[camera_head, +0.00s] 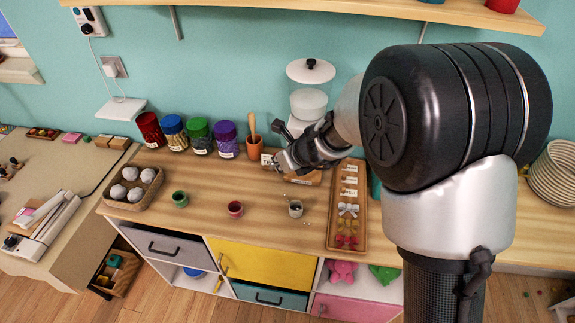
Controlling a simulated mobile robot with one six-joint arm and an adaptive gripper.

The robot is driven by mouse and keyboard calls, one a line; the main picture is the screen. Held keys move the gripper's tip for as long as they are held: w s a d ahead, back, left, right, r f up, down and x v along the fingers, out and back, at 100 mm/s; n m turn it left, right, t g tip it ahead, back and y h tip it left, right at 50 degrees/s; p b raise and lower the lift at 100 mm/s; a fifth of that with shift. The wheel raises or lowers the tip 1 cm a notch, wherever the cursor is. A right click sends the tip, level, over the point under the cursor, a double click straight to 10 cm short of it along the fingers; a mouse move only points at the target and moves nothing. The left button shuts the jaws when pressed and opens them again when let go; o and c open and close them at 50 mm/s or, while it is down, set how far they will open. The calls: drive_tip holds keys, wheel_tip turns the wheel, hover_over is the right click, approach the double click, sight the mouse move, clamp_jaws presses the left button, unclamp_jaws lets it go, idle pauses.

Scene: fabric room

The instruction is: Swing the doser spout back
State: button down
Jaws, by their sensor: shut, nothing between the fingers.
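The doser appears to be the clear canister (309,103) with a white lid and black knob, standing at the back of the wooden counter (190,195) against the wall. My gripper (281,163) is shut with nothing in it, just in front of and below the canister. My wrist and arm cover the canister's lower right part. I cannot make out the spout clearly, nor tell whether my gripper touches it. A small wooden base (302,178) shows partly under my gripper.
Lidded jars (198,137) and a terracotta pot (254,147) stand left of my gripper. Small cups (235,209) sit in front. A wooden tray (347,234) lies right, near my arm. A basket (133,202) of white balls is at left. A shelf (350,10) hangs above.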

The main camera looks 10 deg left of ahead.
drive_tip(key=shift+w+a+p, duration=0.6)
drive_tip(key=shift+w+a, duration=0.25)
drive_tip(key=shift+w, duration=0.05)
drive_tip(key=shift+r, duration=0.1)
idle(0.4)
